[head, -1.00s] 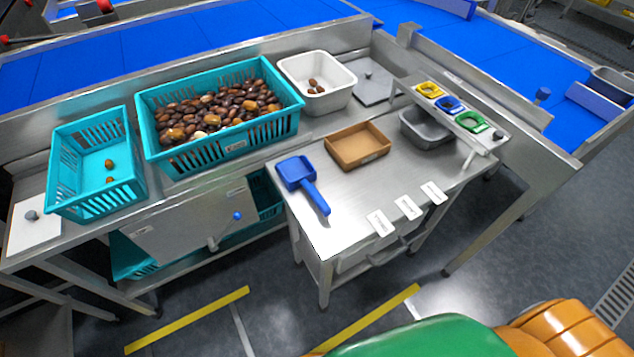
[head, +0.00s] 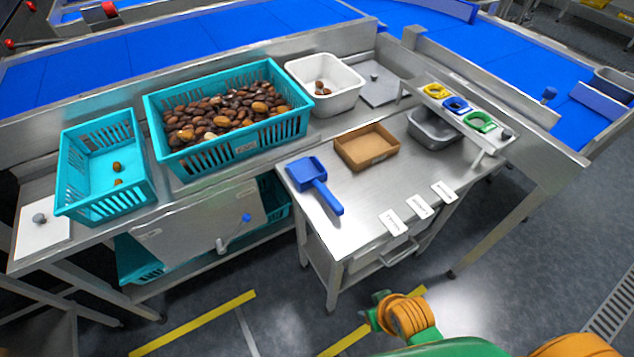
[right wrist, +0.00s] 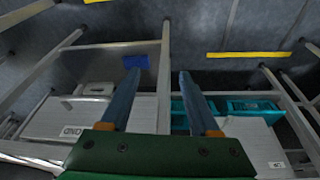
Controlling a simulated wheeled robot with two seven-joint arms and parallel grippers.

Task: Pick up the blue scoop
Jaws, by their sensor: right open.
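The blue scoop (head: 308,171) lies on the steel side table, left of the brown tray. Its handle points toward the table's front edge. My right arm, green and orange, reaches in at the bottom of the head view, in front of the table and apart from the scoop. In the right wrist view my right gripper (right wrist: 159,74) is open, with nothing between its fingers. A small blue patch shows beyond its left fingertip there; I cannot tell what it is. My left gripper is not in view.
The steel side table (head: 345,208) holds a brown tray (head: 367,158), a grey tub (head: 428,137) and several white labels (head: 420,206). Teal crates (head: 240,150) and a white bin (head: 345,100) stand behind and left. The tabletop around the scoop is mostly clear.

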